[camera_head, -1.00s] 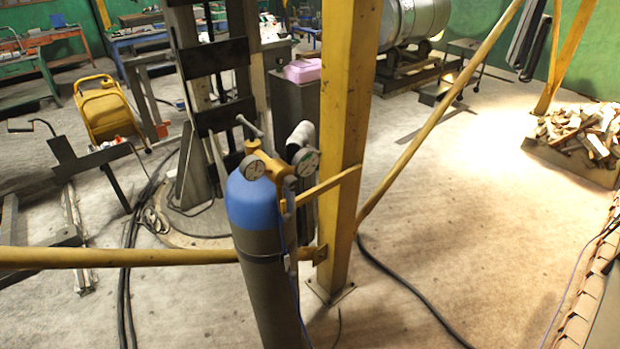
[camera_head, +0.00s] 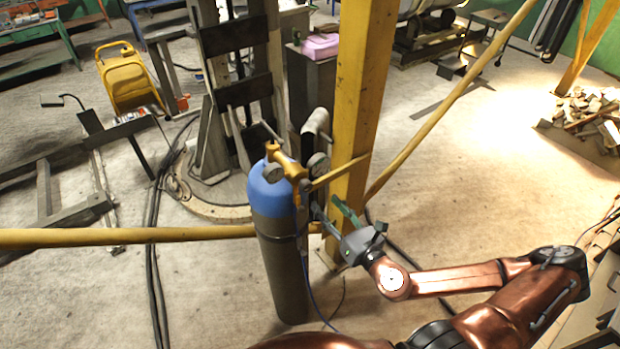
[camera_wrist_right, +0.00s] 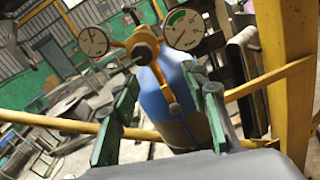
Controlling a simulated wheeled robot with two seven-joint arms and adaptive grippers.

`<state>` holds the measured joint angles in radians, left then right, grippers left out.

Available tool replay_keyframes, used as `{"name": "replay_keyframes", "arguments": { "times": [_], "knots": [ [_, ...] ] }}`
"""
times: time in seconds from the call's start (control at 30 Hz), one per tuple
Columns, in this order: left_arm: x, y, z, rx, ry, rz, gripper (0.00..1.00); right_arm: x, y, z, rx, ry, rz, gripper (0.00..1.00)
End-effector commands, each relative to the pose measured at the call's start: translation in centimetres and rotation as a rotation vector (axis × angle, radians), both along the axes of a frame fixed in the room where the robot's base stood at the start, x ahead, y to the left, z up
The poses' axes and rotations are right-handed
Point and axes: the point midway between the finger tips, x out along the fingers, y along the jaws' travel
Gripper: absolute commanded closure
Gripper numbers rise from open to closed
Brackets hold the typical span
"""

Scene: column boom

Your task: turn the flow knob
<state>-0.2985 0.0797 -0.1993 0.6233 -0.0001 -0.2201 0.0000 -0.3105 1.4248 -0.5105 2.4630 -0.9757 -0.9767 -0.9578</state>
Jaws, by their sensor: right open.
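A blue-topped grey gas cylinder (camera_head: 275,225) stands upright by the yellow column, and its blue shoulder shows in the wrist view (camera_wrist_right: 158,100). A brass regulator (camera_head: 287,163) with two round gauges sits on top; it also shows in the wrist view (camera_wrist_right: 145,45). My right gripper (camera_head: 332,210) is open, just right of the cylinder and below the regulator. In the wrist view its green fingers (camera_wrist_right: 168,105) appear on either side of the cylinder top, with nothing held. My left gripper is out of view.
The yellow column (camera_head: 362,100) stands close behind the cylinder. A yellow horizontal bar (camera_head: 120,236) and a diagonal brace (camera_head: 450,100) meet near it. Black cables (camera_head: 153,240) lie on the floor at left. A rubble pile (camera_head: 595,115) is at far right; floor between is open.

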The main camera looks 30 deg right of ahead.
Motion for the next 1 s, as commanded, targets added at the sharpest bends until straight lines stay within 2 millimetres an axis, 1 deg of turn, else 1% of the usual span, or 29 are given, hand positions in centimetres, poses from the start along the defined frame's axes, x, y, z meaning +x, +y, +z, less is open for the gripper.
{"name": "replay_keyframes", "arguments": {
  "times": [0.03,0.13,0.27,0.43,0.63,0.8,1.0],
  "knots": [
    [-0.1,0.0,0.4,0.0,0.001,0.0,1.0,-0.6,0.9,1.3,-0.017,-0.011,0.02,0.58],
    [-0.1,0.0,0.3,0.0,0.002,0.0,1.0,-0.9,1.7,2.2,-0.036,-0.025,0.037,0.58],
    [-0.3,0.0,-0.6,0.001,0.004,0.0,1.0,-0.1,1.8,2.1,-0.034,-0.03,0.039,0.58],
    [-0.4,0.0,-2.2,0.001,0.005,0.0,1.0,1.8,2.0,2.0,-0.036,-0.032,0.041,0.58],
    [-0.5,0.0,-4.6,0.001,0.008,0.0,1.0,4.2,2.0,1.9,-0.037,-0.031,0.04,0.58],
    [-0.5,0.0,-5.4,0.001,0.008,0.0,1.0,5.7,2.1,2.1,-0.036,-0.028,0.036,0.58],
    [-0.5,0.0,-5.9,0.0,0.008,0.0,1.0,6.6,2.1,2.2,-0.035,-0.026,0.037,0.58]
  ]
}}
